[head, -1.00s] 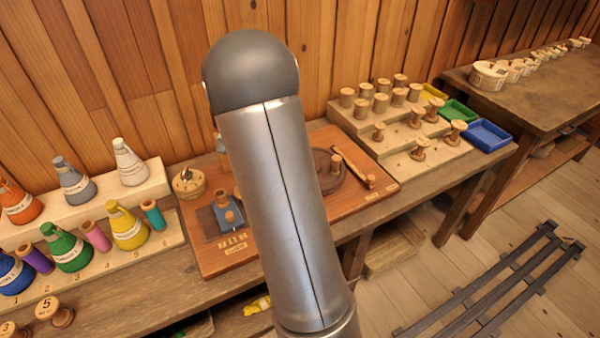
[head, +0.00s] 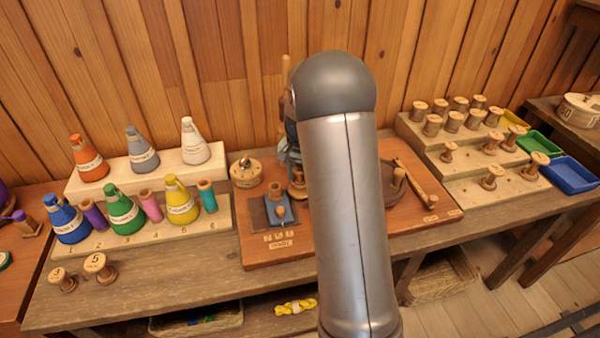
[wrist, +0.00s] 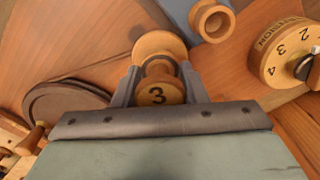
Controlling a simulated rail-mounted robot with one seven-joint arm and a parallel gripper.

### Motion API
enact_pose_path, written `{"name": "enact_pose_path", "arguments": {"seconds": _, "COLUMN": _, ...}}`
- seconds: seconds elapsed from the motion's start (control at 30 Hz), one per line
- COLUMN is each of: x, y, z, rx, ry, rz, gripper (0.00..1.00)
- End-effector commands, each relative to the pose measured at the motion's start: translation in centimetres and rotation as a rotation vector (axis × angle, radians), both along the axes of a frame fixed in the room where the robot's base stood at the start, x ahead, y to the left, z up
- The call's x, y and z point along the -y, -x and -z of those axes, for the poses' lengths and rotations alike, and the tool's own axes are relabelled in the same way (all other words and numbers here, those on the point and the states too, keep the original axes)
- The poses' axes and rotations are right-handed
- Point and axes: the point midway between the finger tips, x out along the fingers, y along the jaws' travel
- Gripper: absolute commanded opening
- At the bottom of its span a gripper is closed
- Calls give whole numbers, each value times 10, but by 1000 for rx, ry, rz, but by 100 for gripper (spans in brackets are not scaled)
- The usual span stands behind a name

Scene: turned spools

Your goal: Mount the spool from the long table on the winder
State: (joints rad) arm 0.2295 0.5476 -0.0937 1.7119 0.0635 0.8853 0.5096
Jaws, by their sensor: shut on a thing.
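My gripper (wrist: 158,80) is shut on a wooden spool (wrist: 158,93) marked 3, with one finger on each side. In the head view, the spool (head: 297,187) shows just left of my arm, over or on the red-brown winder board (head: 340,235); whether it touches the board is unclear. My arm hides much of the gripper there. The blue-grey block with a wooden peg (head: 279,208) stands left of the spool; its hollow wooden top (wrist: 211,20) shows ahead in the wrist view. A numbered dial (head: 246,172) sits at the board's left; it also shows in the wrist view (wrist: 285,52).
A dark disc and wooden crank (head: 405,183) are at the board's right. Stepped racks hold cones (head: 122,213) at left and spools (head: 490,140) at right. Two spools (head: 100,266) stand at the table's front left. Coloured trays (head: 570,172) lie far right.

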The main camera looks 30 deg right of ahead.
Motion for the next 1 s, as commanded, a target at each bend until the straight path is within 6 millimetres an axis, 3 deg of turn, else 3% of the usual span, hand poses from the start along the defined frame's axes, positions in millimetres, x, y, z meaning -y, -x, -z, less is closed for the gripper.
{"name": "enact_pose_path", "arguments": {"seconds": 1.0, "x": 0, "y": 0, "z": 6, "rx": 0, "ry": -1, "rz": 0, "gripper": 14}}
